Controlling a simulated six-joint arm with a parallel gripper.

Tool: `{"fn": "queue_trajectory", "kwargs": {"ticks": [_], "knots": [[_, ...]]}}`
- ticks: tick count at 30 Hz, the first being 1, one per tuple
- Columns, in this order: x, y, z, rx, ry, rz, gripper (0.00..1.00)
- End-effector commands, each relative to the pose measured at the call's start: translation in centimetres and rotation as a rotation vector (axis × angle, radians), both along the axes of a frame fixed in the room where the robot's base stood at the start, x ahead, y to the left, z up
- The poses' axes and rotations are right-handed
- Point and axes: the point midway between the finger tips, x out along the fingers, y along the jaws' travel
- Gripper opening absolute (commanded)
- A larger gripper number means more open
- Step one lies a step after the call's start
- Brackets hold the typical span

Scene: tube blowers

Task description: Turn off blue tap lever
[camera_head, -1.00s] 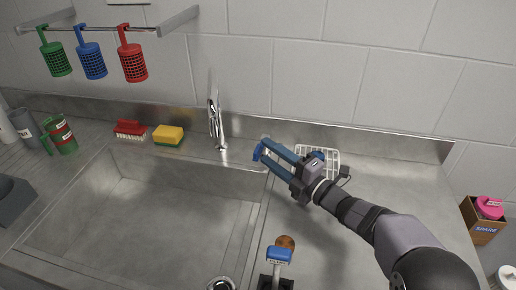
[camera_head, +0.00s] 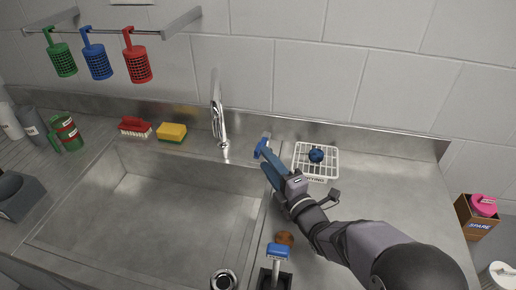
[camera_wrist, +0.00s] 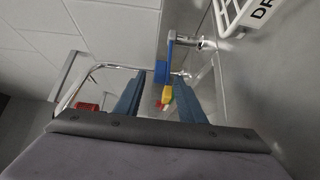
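The blue tap lever (camera_head: 261,148) is on a small metal fitting at the back edge of the counter, right of the sink. In the wrist view the lever (camera_wrist: 161,71) hangs from its metal valve (camera_wrist: 192,42), just beyond my fingertips. My gripper (camera_head: 267,163) reaches to the lever from the front right. In the wrist view its two blue fingers (camera_wrist: 160,92) are apart with a gap between them. The lever's end shows near the top of that gap, and I cannot tell whether a finger touches it. The chrome faucet (camera_head: 218,118) stands behind the sink.
A white drying rack (camera_head: 329,168) with a blue ball (camera_head: 316,155) lies right of my gripper. A yellow sponge (camera_head: 172,131) and red brush (camera_head: 134,126) sit on the back ledge. A blue-topped tool (camera_head: 278,251) stands in front. The sink basin (camera_head: 150,215) is empty.

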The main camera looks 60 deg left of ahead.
Motion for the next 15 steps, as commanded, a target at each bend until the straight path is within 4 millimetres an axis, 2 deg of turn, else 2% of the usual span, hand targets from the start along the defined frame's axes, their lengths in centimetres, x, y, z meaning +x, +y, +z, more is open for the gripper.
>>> {"fn": "queue_trajectory", "kwargs": {"ticks": [15], "knots": [[0.5,5.3,0.1,-0.001,0.000,0.001,0.36]]}}
